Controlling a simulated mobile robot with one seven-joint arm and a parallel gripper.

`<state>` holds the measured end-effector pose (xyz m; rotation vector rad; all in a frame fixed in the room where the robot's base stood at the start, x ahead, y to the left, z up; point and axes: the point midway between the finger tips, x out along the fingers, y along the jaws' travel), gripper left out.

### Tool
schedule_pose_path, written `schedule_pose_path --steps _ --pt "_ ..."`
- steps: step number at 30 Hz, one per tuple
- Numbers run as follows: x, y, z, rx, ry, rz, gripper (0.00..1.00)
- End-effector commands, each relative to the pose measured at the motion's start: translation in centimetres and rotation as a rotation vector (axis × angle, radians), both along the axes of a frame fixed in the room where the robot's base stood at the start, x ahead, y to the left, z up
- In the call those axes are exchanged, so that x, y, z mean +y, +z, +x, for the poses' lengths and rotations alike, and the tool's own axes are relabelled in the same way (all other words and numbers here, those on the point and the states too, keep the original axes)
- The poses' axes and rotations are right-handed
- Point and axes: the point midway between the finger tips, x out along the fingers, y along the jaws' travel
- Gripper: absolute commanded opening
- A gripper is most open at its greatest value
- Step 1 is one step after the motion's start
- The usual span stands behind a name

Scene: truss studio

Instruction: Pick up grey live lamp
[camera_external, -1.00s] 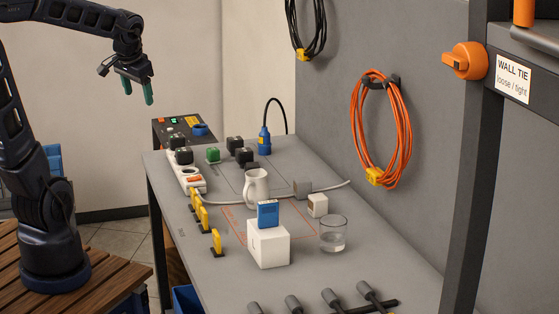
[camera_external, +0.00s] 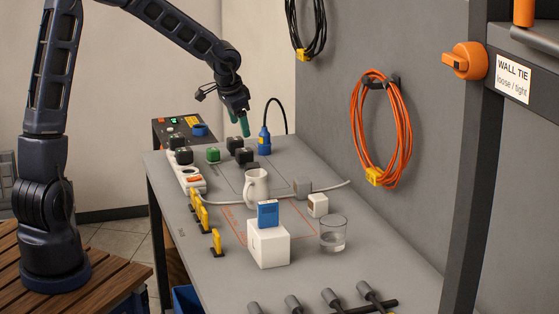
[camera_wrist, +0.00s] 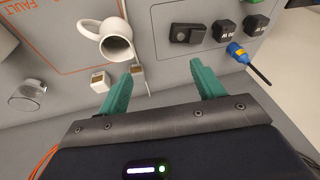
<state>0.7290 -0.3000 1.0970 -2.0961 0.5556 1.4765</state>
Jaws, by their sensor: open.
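I cannot tell for certain which thing is the grey live lamp. A small grey block (camera_external: 302,187) sits on the pale cable near the wall, right of the white mug (camera_external: 256,188). It also shows beside the mug in the wrist view (camera_wrist: 137,70). A dark block with a round face (camera_wrist: 188,33) lies near two black blocks (camera_wrist: 240,27). My gripper (camera_external: 244,125) is open and empty, green fingers pointing down above the far part of the table.
A blue plug (camera_external: 265,140) with a black lead stands near the wall. A white cube with a blue device (camera_external: 268,213), a glass (camera_external: 333,234) and a small white box (camera_external: 318,205) stand nearer. A power strip (camera_external: 189,178) and yellow pieces (camera_external: 202,215) line the left edge.

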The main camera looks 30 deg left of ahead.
Motion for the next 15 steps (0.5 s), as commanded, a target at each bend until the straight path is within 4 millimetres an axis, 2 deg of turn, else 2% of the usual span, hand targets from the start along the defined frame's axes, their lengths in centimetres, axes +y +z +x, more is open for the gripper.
schedule_pose_path --steps 1,9,15 --pt "-1.2 -1.1 0.8 0.008 -0.021 -0.015 0.67" --pt "-7.3 -6.1 4.5 0.028 -0.128 -0.101 0.67" --pt "-10.9 -8.9 6.3 0.038 -0.182 -0.166 0.67"
